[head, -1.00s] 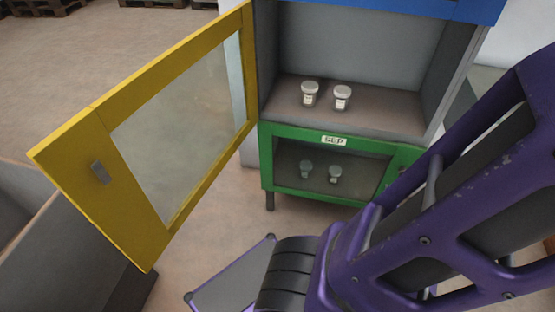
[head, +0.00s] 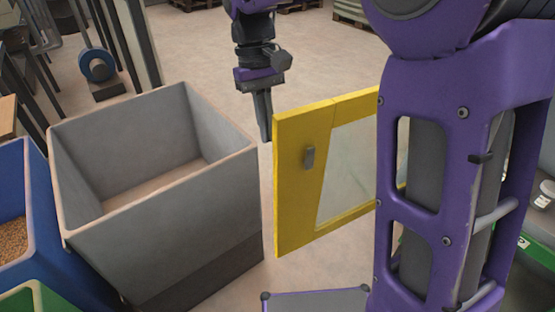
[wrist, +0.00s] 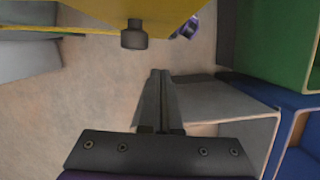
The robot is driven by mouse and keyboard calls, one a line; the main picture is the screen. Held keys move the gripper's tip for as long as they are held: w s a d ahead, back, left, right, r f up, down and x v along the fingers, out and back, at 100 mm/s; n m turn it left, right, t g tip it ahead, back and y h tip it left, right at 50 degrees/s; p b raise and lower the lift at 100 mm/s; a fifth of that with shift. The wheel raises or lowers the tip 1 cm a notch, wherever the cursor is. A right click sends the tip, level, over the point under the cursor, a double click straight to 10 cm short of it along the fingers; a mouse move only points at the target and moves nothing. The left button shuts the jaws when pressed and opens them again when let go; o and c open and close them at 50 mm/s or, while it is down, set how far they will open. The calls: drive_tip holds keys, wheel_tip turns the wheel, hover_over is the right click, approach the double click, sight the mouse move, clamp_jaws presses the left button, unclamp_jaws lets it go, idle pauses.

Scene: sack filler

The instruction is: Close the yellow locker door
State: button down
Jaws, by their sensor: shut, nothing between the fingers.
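The yellow locker door (head: 297,218), framed around a clear pane, stands swung wide open. A small grey handle (head: 309,157) sits near its free edge; my arm covers the door's hinge side in the head view. My gripper (head: 266,138) points down beside the upper free corner of the door, on its left, with its fingers together and empty. In the wrist view the fingertips (wrist: 160,74) lie below the dark handle (wrist: 134,36) and the yellow door (wrist: 95,9), with a visible gap to the handle. Contact with the door edge cannot be told.
A large grey bin (head: 185,215) stands just left of the door. Blue (head: 25,195) and green (head: 35,300) bins stand further left. The green lower locker is mostly hidden behind my arm at right. Floor (head: 330,60) behind the door is clear.

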sight(278, 159)
drive_tip(key=shift+s+d+f+b, duration=0.2)
drive_tip(key=shift+s+d+f, duration=0.15)
drive_tip(key=shift+s+f, duration=0.4)
drive_tip(key=shift+s+d+f+b, duration=0.25)
drive_tip(key=shift+s+d+f, duration=0.05)
drive_tip(key=shift+s+f, duration=0.4)
drive_tip(key=shift+s+d+f+b, duration=0.2)
drive_tip(key=shift+s+d+f, duration=0.15)
drive_tip(key=shift+s+f, duration=0.4)
drive_tip(key=shift+s+r, duration=0.1)
